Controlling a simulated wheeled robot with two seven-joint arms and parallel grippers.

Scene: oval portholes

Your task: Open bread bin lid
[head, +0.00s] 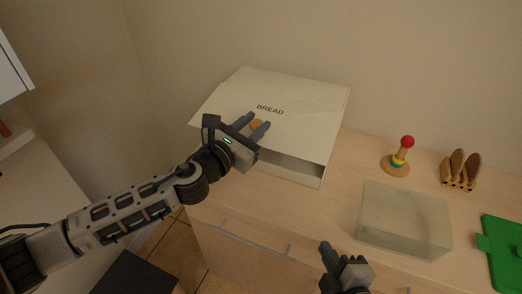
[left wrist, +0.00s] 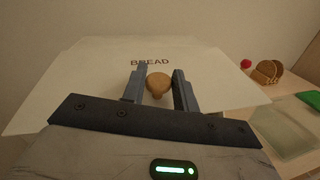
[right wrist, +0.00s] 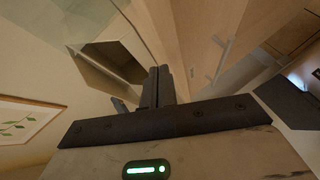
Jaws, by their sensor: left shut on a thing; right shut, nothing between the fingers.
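The cream bread bin (head: 304,177) stands on the wooden counter against the wall. Its lid (head: 300,110), marked BREAD, is tilted up from the front, and a dark gap shows under its front edge. My left gripper (head: 256,124) is shut on the round wooden knob (left wrist: 158,82) of the lid, with a finger on each side. My right gripper (head: 327,250) is shut and empty, low in front of the counter, apart from the bin. In the right wrist view the bin's opening (right wrist: 112,62) shows beyond the fingers.
Drawers with bar handles (head: 240,238) are below.

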